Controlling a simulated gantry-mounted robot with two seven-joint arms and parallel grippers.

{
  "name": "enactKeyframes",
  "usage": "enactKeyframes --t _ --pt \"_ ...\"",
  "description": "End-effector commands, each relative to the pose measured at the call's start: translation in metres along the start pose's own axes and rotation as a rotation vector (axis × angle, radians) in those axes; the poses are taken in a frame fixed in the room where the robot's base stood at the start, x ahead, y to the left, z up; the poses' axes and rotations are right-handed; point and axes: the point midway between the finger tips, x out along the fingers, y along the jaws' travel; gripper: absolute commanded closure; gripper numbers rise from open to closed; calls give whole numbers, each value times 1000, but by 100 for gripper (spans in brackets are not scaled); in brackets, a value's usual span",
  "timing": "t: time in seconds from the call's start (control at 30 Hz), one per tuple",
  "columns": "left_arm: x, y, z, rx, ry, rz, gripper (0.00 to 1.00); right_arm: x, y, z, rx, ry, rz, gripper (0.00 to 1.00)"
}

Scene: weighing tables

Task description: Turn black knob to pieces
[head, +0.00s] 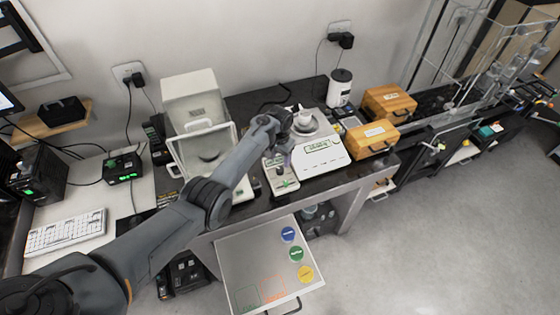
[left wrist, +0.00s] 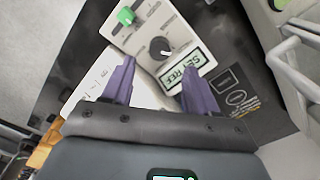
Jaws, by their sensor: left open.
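The black knob (left wrist: 161,47) sits on the light face of a small control box (left wrist: 180,25), between a green switch (left wrist: 126,17) and a display (left wrist: 186,73) that appears to read "SET REF". The knob has a pale pointer mark, but I cannot read the labels around it. In the head view the control box (head: 291,186) stands at the table's front edge. My left gripper (head: 285,155) is over the box, and its arm partly covers that area. In the left wrist view its purple fingers (left wrist: 157,68) are open and empty, spread apart with the knob beyond their tips. My right gripper is not in view.
A white balance (head: 336,161) stands right of the box. Left is a white enclosure (head: 190,88) with a handled front. Wooden boxes (head: 389,104) stand farther right on the black table. Below, a light panel (head: 250,262) carries coloured discs.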

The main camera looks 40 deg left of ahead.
Motion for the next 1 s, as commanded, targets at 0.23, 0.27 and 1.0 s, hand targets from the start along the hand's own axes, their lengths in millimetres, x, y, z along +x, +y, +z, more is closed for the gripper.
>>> enactKeyframes --t 0.23,0.27,1.0 --pt "-35 0 0 -1 0 1 41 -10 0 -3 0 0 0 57" --pt "-37 0 0 -1 0 1 41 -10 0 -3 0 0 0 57" --pt "-40 0 4 1 2 -11 41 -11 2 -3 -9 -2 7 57"
